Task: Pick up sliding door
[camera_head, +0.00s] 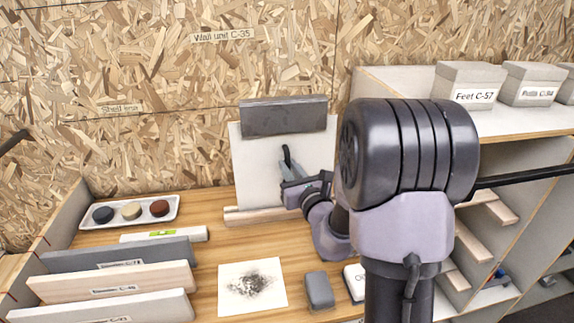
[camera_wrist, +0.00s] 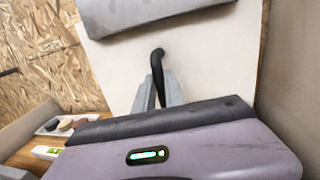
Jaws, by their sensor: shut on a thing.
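The sliding door appears to be the pale upright panel (camera_head: 254,160) at the back of the bench, with a dark curved handle (camera_head: 286,152) on its face. In the wrist view the panel (camera_wrist: 108,72) fills the middle, and the handle (camera_wrist: 157,54) rises between the fingers. My gripper (camera_head: 290,165) is shut on the handle; its grey fingers (camera_wrist: 157,88) lie on either side of it. A dark grey bar (camera_head: 283,117) crosses the panel's top, and a pale wooden strip (camera_head: 262,215) runs along its foot. My arm hides the panel's lower right.
A white tray (camera_head: 95,221) with round samples is at the left. Labelled boards (camera_head: 120,279) stand at the front left. A speckled sheet (camera_head: 225,297) and grey block (camera_head: 318,290) lie in front. At the right are shelves with boxes (camera_head: 470,82).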

